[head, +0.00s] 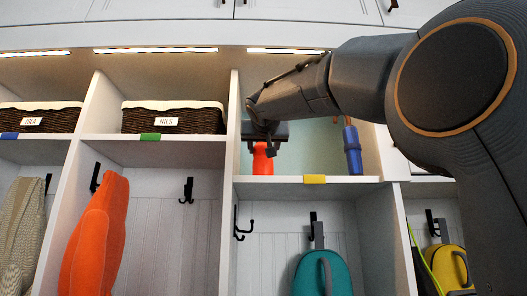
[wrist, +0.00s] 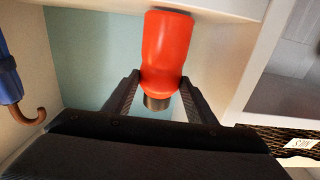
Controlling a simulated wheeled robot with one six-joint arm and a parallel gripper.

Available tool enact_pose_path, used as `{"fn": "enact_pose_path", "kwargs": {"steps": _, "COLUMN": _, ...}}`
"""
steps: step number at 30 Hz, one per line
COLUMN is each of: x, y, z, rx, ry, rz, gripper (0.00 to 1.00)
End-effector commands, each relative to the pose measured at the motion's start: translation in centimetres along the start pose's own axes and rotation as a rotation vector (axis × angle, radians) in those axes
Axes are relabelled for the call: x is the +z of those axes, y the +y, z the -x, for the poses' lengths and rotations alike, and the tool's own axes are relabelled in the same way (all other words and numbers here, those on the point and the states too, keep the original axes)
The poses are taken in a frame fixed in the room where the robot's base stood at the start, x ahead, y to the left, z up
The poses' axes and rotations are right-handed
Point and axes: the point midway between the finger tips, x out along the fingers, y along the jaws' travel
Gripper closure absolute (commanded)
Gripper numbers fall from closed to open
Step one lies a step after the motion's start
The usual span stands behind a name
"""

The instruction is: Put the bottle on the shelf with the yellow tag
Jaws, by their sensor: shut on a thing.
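The bottle is orange-red and shows in the head view (head: 262,161) inside the cubby whose front edge carries the yellow tag (head: 315,179). My gripper (head: 264,142) reaches into this cubby from above and hides the bottle's top.
A blue umbrella (head: 352,150) stands at the right of the same cubby. A wicker basket (head: 172,117) with a green tag below fills the cubby to the left, behind a divider (head: 232,125). Hooks with a teal bag (head: 320,275) are below the shelf.

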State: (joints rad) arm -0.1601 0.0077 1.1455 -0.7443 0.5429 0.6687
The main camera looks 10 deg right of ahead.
Motion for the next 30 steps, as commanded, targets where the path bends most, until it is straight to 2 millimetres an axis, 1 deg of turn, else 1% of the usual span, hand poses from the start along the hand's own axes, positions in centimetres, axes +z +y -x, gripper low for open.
{"fn": "enact_pose_path", "kwargs": {"steps": 12, "x": 0.48, "y": -0.09, "z": 0.01, "rx": -0.002, "ry": 0.001, "rz": 0.001, "gripper": 0.78}}
{"fn": "enact_pose_path", "kwargs": {"steps": 13, "x": 0.53, "y": -0.09, "z": 0.00, "rx": -0.001, "ry": 0.001, "rz": 0.001, "gripper": 0.48}}
{"fn": "enact_pose_path", "kwargs": {"steps": 16, "x": 0.44, "y": -0.09, "z": 0.02, "rx": -0.002, "ry": 0.001, "rz": 0.001, "gripper": 0.31}}
{"fn": "enact_pose_path", "kwargs": {"steps": 28, "x": 0.12, "y": -0.08, "z": 0.04, "rx": -0.001, "ry": 0.001, "rz": 0.001, "gripper": 0.31}}
{"fn": "enact_pose_path", "kwargs": {"steps": 30, "x": 0.14, "y": -0.12, "z": 0.84, "rx": -0.003, "ry": 0.003, "rz": 0.000, "gripper": 0.31}}
